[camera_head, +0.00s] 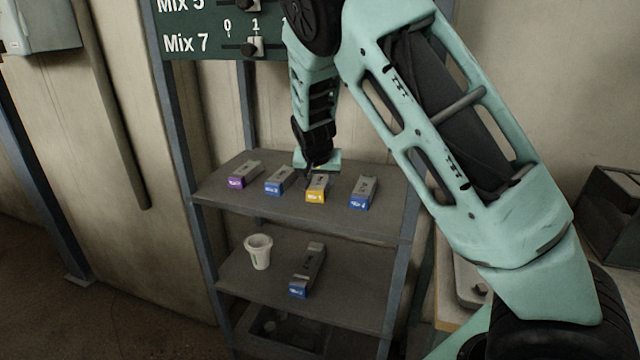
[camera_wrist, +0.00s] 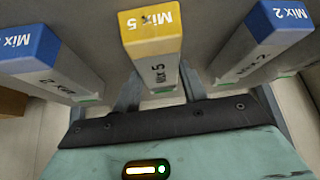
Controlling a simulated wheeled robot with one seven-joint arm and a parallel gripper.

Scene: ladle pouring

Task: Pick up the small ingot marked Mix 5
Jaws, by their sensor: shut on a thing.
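The small ingot marked Mix 5 (camera_head: 317,193) is grey with a yellow end, on the upper shelf among other ingots. In the wrist view its yellow end (camera_wrist: 151,32) reads "Mix 5" and its grey top repeats the label. My gripper (camera_head: 310,175) is over its rear part, pointing down. In the wrist view the fingers of my gripper (camera_wrist: 158,92) are on either side of the ingot, shut on it. The ingot looks level with its neighbours; whether it is clear of the shelf I cannot tell.
Blue-ended ingots stand close on both sides, one left (camera_head: 278,182) and one right (camera_head: 363,192). A purple-ended ingot (camera_head: 243,176) is further left. The lower shelf (camera_head: 345,298) holds a white cup (camera_head: 259,250) and a longer blue-ended ingot (camera_head: 307,270).

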